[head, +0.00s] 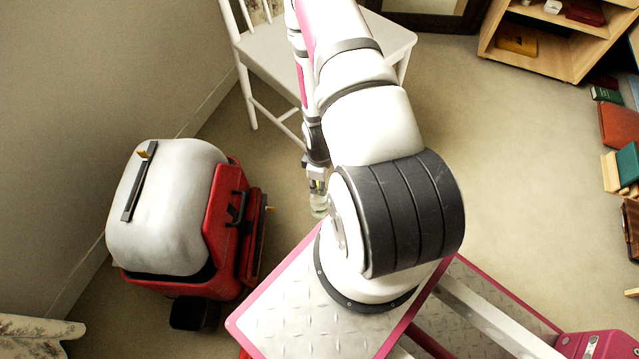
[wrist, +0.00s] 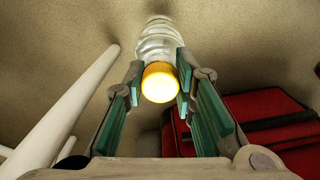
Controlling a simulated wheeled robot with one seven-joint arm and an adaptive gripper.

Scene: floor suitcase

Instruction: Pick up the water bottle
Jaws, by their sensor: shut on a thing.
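The water bottle (wrist: 160,42) is clear and ribbed with a yellow cap (wrist: 160,83), seen cap-first in the wrist view. My gripper (wrist: 160,76) is shut on it, with one teal-padded finger on each side near the cap. In the head view my gripper (head: 318,178) points down at the end of my arm, left of my base. The bottle (head: 319,204) shows small below the fingers there. I cannot tell whether its bottom touches the floor.
A red suitcase (head: 222,235) with a white rounded bundle (head: 165,205) stands at left; its red side (wrist: 270,125) is right in the wrist view. A white chair (head: 270,55) stands behind my arm. A wooden shelf (head: 548,55) and books (head: 620,125) are right. Carpet between is clear.

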